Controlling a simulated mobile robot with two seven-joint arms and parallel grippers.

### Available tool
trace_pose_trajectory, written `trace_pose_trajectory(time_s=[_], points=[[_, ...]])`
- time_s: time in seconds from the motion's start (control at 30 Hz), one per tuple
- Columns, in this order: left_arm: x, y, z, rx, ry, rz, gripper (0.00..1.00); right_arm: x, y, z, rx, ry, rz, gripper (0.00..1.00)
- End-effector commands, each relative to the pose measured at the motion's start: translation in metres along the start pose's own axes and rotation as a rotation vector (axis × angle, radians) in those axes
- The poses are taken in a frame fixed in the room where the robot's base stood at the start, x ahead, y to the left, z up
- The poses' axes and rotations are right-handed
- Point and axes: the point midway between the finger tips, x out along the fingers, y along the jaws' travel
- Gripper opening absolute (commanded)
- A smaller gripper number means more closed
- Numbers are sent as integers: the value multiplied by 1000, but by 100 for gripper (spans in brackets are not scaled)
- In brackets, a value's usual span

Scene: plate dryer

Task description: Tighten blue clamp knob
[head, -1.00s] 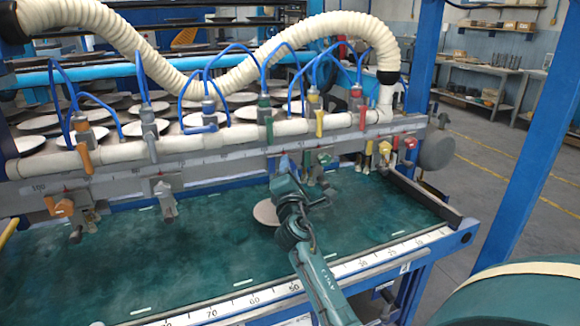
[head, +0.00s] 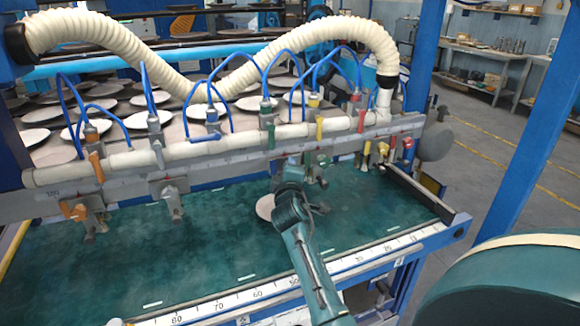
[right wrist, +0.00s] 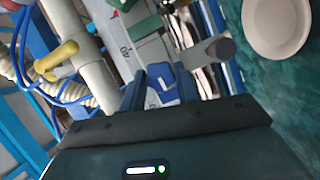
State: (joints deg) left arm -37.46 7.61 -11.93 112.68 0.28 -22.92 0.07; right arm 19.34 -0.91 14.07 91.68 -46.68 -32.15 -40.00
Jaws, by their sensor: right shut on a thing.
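The blue clamp knob (right wrist: 160,80) shows in the right wrist view, between the two dark fingers of my right gripper (right wrist: 161,88). The fingers are shut on the knob from both sides. In the head view my right gripper (head: 291,168) is at the grey rail, just left of the green clamp, and the arm hides the blue knob there. A grey clamp part with a rounded end (right wrist: 218,48) lies beside the fingers in the wrist view. My left gripper is not in view.
An orange clamp (head: 75,211), a grey clamp (head: 168,194), a green clamp (head: 323,160) and a red clamp (head: 407,143) sit along the rail. Valve handles and blue hoses are above. A round plate (head: 265,206) lies on the green bed (head: 210,250), which is otherwise mostly clear.

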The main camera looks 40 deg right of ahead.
Motion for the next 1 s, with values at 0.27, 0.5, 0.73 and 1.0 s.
trace_pose_trajectory(time_s=[0.27, 0.5, 0.73, 1.0], points=[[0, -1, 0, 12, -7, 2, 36, 0, 0, 1, 46, -2, -21, 9], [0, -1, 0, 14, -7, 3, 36, 0, 0, 1, 51, -2, -22, 9], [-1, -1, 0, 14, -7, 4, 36, 0, 0, 1, 50, -2, -22, 38], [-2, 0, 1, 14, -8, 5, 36, 0, 0, 0, 49, -1, -21, 53]])
